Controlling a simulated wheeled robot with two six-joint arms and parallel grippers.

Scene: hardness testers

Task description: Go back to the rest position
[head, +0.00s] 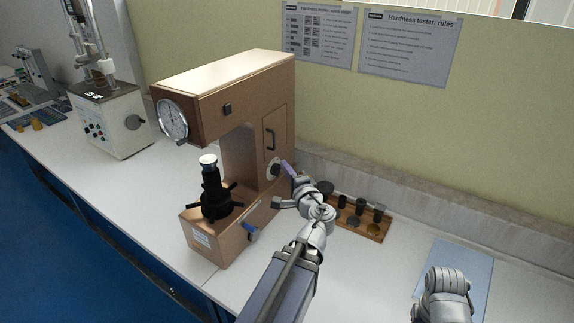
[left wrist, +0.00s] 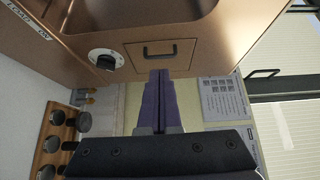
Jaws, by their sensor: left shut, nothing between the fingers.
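My left gripper (head: 287,167) is shut and empty. Its purple fingers are beside the right side of the brown hardness tester (head: 240,90), near its round knob (head: 275,170). In the left wrist view the closed fingers (left wrist: 159,76) point toward the tester's panel with a dark handle (left wrist: 159,50), and the knob (left wrist: 106,59) is to their left. I cannot tell whether the fingertips touch the tester. Part of my right arm shows at the lower right of the head view, but its gripper is out of sight.
A wooden rack (head: 372,228) with several dark pieces stands right of the tester, close to my left arm. A blue mat (head: 455,262) lies further right. A second, white tester (head: 112,118) stands at the left. The front of the bench (head: 125,185) is clear.

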